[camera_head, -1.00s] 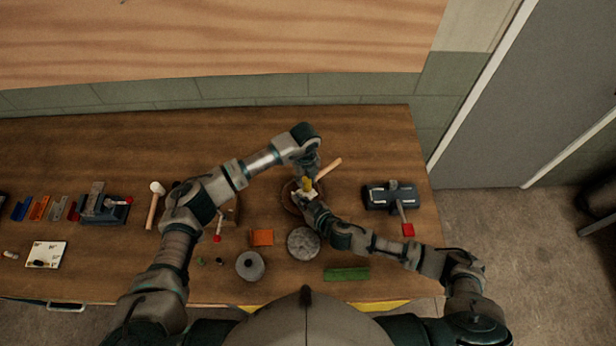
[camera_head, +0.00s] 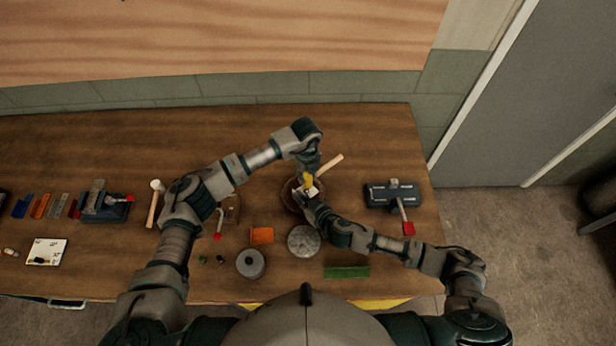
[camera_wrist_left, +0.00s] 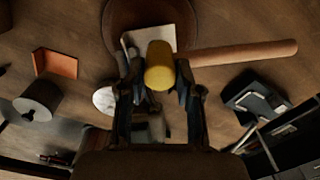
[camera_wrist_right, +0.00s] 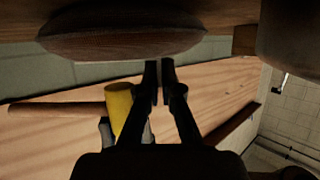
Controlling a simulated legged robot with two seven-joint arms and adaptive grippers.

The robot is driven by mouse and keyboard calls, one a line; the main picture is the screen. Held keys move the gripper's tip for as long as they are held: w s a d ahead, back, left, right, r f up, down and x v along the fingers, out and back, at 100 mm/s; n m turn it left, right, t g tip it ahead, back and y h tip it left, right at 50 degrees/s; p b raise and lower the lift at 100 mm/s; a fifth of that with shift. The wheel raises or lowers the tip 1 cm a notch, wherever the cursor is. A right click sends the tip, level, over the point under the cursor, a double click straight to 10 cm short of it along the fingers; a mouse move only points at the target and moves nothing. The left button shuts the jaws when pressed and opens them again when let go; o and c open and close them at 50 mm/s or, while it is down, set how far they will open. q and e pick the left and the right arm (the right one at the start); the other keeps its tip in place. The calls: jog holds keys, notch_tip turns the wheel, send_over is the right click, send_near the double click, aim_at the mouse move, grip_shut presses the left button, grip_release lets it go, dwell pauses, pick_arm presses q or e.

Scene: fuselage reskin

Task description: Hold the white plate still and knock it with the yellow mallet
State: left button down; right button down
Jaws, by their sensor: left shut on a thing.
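The yellow mallet (camera_head: 308,181) has its head held in my left gripper (camera_wrist_left: 160,82), which is shut on it. Its wooden handle (camera_wrist_left: 245,53) sticks out to the right in the left wrist view. The white plate (camera_wrist_left: 150,36) is just beyond the mallet head there, over a round brown block (camera_wrist_left: 122,18); the mallet and grippers partly hide it. My right gripper (camera_wrist_right: 160,68) is close to the round block, its fingers nearly together. The plate cannot be made out between them, so its grip is unclear. Whether mallet and plate touch is also unclear.
A dark vise-like tool (camera_head: 392,196) stands right of the block. A grey disc (camera_head: 304,241), a green bar (camera_head: 346,272), an orange piece (camera_head: 262,235) and a grey cylinder (camera_head: 250,264) lie nearer me. Another mallet (camera_head: 153,203) lies left. The table's back strip is clear.

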pick_arm(q)
jog(key=shift+r, duration=0.15)
jog(key=shift+d, duration=0.15)
jog(key=shift+d+f, duration=0.25)
jog(key=shift+f, duration=0.3)
jog(key=shift+f, duration=0.1)
dwell(0.4)
jog(key=shift+f, duration=1.05)
jog(key=shift+r, duration=0.1)
